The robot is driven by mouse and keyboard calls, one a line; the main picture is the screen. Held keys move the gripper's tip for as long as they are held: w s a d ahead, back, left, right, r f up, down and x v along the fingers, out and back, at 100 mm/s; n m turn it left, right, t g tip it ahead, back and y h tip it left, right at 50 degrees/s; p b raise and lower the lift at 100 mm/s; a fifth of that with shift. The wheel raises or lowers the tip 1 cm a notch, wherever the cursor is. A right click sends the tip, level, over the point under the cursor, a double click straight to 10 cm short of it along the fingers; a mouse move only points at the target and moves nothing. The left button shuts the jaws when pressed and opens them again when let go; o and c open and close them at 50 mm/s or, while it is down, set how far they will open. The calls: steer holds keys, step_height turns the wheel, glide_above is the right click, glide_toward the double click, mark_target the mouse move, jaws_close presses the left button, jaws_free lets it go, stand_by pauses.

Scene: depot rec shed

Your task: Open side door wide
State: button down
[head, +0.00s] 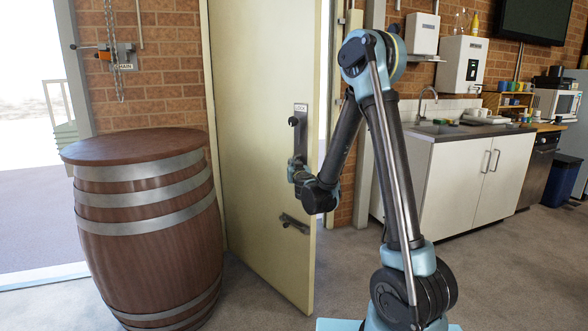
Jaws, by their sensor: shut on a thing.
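The side door (255,130) is a tall cream panel in the head view. It stands ajar, with its free edge on the right and a narrow bright gap beyond that edge. A dark plate marked LOCK (300,108) is near that edge, with a black knob (293,121) on it. My gripper (296,170) is at the lower end of this plate, shut on the door handle; the arm mostly hides the handle and the fingertips are small. A dark metal bolt or lever (294,223) sits lower on the door.
A wooden barrel (145,215) with metal hoops stands left, close in front of the door's left part. A sink counter (465,175) stands right, with a blue bin (560,180) beyond. Open grey floor (505,270) lies front right. A bright opening is far left.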

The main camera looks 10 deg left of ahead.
steer(key=shift+s+d, duration=0.1)
steer(key=shift+d, duration=0.15)
steer(key=c, duration=1.7)
jaws_free()
steer(key=shift+o, duration=0.2)
steer(key=v, duration=1.1)
steer(key=shift+s, duration=0.35)
steer(key=shift+d, duration=0.1)
